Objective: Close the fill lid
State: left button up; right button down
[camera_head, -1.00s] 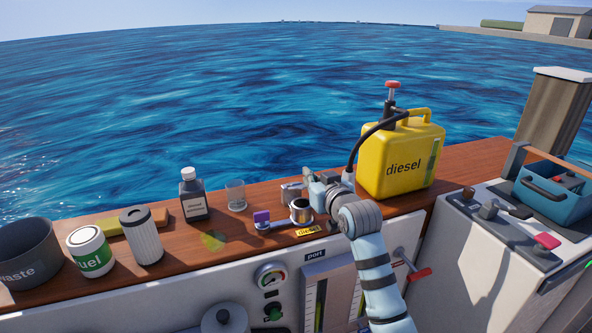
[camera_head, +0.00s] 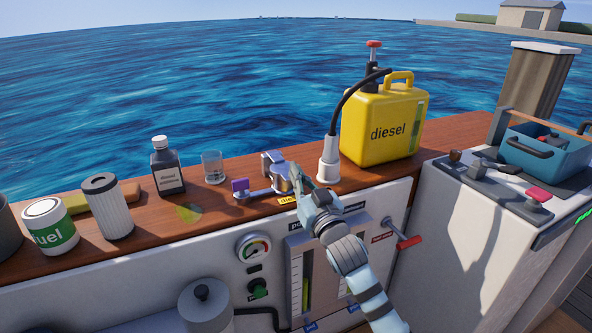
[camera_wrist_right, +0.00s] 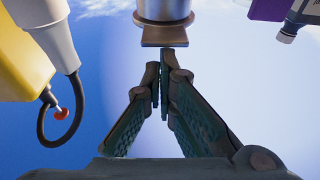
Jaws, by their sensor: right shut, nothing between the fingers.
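The fill neck (camera_head: 282,182) is a short metal collar on the wooden ledge by a yellow diesel label. The grey fill lid (camera_head: 272,158) shows raised at its back; its exact angle is hard to tell. My right gripper (camera_head: 297,173) is just to the right of the neck, with its fingers partly covering it. In the wrist view, the right gripper (camera_wrist_right: 162,65) is shut and empty. Its tips are close to a metal tab (camera_wrist_right: 165,37) at the rim of a metal cylinder (camera_wrist_right: 165,10); contact cannot be told. My left gripper is not in view.
A purple-tipped lever (camera_head: 240,187) lies left of the neck. A white nozzle (camera_head: 328,165) stands to the right, its black hose joined to the yellow diesel can (camera_head: 383,125). A glass (camera_head: 213,167), an additive bottle (camera_head: 167,167) and a filter (camera_head: 107,207) stand further left.

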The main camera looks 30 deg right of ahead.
jog(key=shift+f, duration=0.35)
jog(key=shift+s+f, duration=0.1)
jog(key=shift+s, duration=0.05)
